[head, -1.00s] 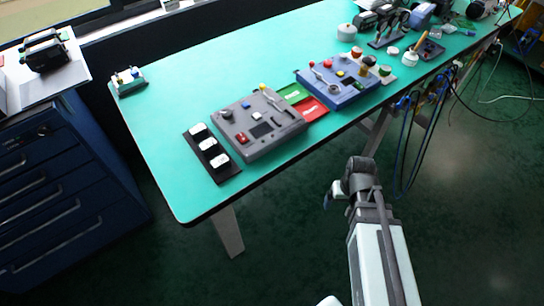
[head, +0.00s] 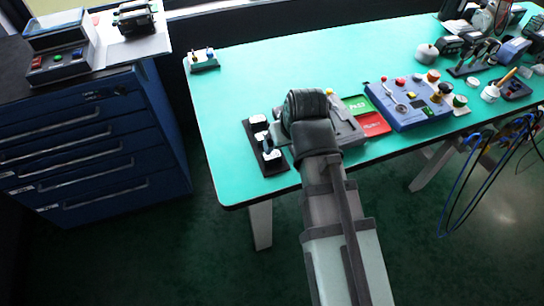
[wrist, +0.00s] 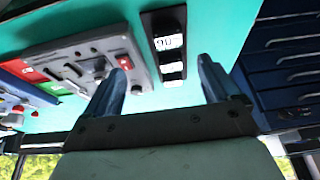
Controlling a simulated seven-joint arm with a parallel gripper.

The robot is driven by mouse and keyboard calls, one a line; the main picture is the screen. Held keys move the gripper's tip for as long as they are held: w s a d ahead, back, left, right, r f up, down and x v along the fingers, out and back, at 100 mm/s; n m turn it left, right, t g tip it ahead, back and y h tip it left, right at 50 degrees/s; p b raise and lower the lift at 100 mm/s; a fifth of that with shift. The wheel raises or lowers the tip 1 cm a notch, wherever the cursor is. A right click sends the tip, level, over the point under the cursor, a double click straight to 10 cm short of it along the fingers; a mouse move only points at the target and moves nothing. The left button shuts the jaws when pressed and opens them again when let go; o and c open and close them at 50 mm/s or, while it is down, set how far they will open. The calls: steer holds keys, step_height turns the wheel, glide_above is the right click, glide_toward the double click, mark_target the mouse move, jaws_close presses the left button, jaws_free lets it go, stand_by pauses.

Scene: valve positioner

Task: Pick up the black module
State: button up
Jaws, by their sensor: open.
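A black strip (head: 272,168) with several white blocks lies near the table's front left edge in the head view. The black strip also shows in the wrist view (wrist: 153,28), ahead of my gripper (wrist: 160,66). My gripper is open, its two fingers apart with nothing held between them. A black device (head: 135,17) lies on a white sheet on the cabinet at the upper left of the head view. I cannot tell which of these is the black module. My wrist hides much of the grey panel (head: 347,130) in the head view.
The green table (head: 235,95) has free room behind the strip. A blue panel (head: 410,103) with knobs stands to the right, beyond red and green plates. A small block with pegs (head: 202,62) stands at the back left. A blue drawer cabinet (head: 95,150) stands left.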

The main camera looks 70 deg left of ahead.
mark_target(272, 154)
steer(key=shift+s+a+r+x, duration=0.1)
steer(key=shift+s+a+x, duration=0.15)
steer(key=shift+x, duration=1.85)
steer(key=shift+s+a+r+x, duration=0.15)
steer(key=shift+s+x, duration=0.1)
steer(key=shift+x, duration=1.9)
steer(key=shift+s+a+x, duration=0.2)
steer(key=shift+s+x, duration=0.05)
steer(key=shift+x, duration=1.85)
steer(key=shift+c, duration=0.3)
steer(key=c, duration=1.1)
steer(key=shift+r, duration=0.15)
steer(key=shift+c, duration=0.2)
